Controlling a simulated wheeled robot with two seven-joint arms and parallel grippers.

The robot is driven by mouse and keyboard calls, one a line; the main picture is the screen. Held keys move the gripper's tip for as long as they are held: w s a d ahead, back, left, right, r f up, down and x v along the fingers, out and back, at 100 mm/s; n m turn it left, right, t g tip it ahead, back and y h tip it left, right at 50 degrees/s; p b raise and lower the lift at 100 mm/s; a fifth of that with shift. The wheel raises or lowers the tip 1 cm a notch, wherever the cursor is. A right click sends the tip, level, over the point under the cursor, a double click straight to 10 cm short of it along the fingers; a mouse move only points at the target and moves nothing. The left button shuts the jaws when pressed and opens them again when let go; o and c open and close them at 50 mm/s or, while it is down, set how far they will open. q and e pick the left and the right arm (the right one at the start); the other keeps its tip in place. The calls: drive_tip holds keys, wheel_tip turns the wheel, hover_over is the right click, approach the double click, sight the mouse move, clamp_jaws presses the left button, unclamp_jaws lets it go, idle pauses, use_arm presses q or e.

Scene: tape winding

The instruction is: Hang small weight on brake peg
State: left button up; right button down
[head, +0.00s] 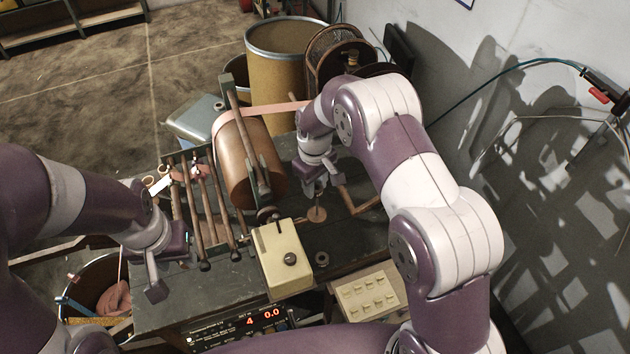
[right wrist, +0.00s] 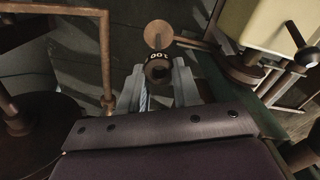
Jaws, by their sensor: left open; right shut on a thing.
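My right gripper (head: 318,186) reaches down over the bench, right of the copper-coloured drum. In the right wrist view its grey fingers close on a small dark weight (right wrist: 158,68) marked 100. A round copper-coloured disc (right wrist: 158,35) on a thin bar sits just beyond the weight; it also shows below the gripper in the head view (head: 317,214). I cannot tell which part is the brake peg, or whether the weight touches the disc or bar. My left gripper (head: 168,268) is open and empty over the bench's left front.
The drum (head: 248,165) stands in its frame with a pink tape running right. A cream box (head: 282,258) with a knob is close to the right gripper. A copper-coloured pipe frame (right wrist: 105,60) stands left of the fingers. Several rods (head: 205,200) lie left of the drum.

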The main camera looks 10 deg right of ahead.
drive_tip(key=shift+s+d+f+b, duration=0.15)
drive_tip(key=shift+d+f+b, duration=0.15)
drive_tip(key=shift+f, duration=0.4)
drive_tip(key=shift+a+f+b, duration=0.25)
drive_tip(key=shift+f+b, duration=0.6)
drive_tip(key=shift+f, duration=0.35)
drive_tip(key=shift+f+b, duration=0.55)
drive_tip(key=shift+f, duration=0.3)
